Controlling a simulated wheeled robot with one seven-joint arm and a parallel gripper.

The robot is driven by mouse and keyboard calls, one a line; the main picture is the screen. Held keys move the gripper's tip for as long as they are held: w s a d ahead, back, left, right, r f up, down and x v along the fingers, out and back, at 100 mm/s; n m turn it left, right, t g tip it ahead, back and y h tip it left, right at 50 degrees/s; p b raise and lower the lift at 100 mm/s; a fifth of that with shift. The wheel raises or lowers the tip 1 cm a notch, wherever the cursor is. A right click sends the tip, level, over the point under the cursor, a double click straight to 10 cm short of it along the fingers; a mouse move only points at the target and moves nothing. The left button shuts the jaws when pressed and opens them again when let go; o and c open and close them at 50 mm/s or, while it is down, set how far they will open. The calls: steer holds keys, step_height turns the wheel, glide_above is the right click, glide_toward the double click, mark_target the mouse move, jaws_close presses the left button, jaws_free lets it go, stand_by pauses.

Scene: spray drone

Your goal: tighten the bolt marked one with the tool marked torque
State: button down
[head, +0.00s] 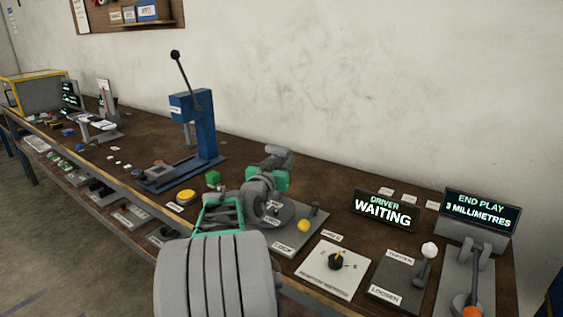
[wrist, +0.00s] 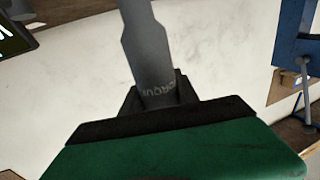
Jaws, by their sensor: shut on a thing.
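The torque tool (wrist: 148,45) is a flat grey shaft. Its lettering, partly covered, reads TORQUE in the wrist view. My gripper (wrist: 158,95), with black fingers on a green body, is shut on its lower part. The tool points up and away from the fingers, against the bare wall, and touches nothing that I can see. I cannot make out the bolt marked one in either view.
A driver display (head: 384,212) reads WAITING. Another display (head: 481,211) reads END PLAY 3 MILLIMETRES. A selector panel (head: 318,280) and a tighten/loosen lever (head: 427,262) stand at the bench front. A blue press (head: 205,130) rises left of my arm. A yellow button (head: 186,197) sits near the edge.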

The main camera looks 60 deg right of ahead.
steer(key=shift+f+b, duration=0.75)
steer(key=shift+b, duration=0.2)
stand_by(0.5)
steer(key=shift+f+b, duration=0.2)
steer(key=shift+b, duration=0.6)
stand_by(0.8)
step_height(320, 180, up, 7)
steer(key=p, duration=0.2)
steer(key=shift+r+p, duration=0.2)
steer(key=shift+p, duration=0.15)
stand_by(1.5)
